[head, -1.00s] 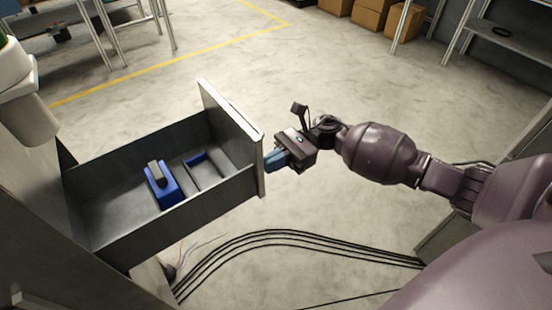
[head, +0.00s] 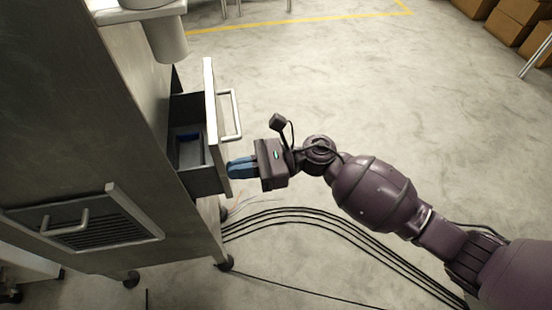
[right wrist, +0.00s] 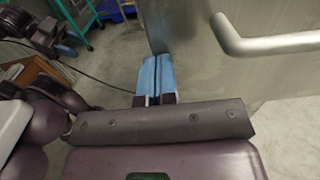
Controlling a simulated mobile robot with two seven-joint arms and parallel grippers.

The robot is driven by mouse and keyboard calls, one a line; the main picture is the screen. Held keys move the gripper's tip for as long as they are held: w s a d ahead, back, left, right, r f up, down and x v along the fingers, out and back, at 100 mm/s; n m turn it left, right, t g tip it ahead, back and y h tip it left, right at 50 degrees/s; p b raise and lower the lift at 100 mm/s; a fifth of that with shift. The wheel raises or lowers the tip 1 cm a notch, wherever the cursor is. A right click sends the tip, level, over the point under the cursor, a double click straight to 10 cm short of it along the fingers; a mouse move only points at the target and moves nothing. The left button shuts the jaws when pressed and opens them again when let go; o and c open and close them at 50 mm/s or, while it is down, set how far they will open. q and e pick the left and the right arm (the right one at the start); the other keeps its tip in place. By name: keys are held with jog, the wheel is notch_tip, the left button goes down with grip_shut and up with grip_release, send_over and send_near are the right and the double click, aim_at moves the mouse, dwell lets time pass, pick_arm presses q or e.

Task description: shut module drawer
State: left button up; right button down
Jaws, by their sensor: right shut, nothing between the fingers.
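The module drawer (head: 210,118) sticks partly out of the grey metal cabinet (head: 125,85), with a bar handle (head: 231,114) on its front panel. A blue-edged part shows inside it; the rest of the inside is hidden by the cabinet. My right gripper (head: 232,168) is shut and empty, its blue fingertips at the lower part of the drawer front, below the handle. In the right wrist view, the shut blue fingers (right wrist: 156,78) point at the front panel (right wrist: 225,75), with the handle (right wrist: 265,42) to their right. They seem to touch the panel.
A vented panel with a handle (head: 85,222) is on the cabinet's near side. Black cables (head: 300,217) run across the floor beside the cabinet's castors. Cardboard boxes (head: 515,25) stand at the far right. The floor beyond the drawer is clear.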

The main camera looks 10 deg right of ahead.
aim_at(201, 177)
jog(key=a, duration=0.6)
jog(key=shift+s+a, duration=0.1)
jog(key=shift+a, duration=0.2)
pick_arm(q)
jog(key=shift+d, duration=0.15)
pick_arm(e)
jog(key=shift+a, duration=0.25)
pick_arm(q)
jog(key=shift+r, duration=0.1)
pick_arm(e)
jog(key=shift+s+a, duration=0.1)
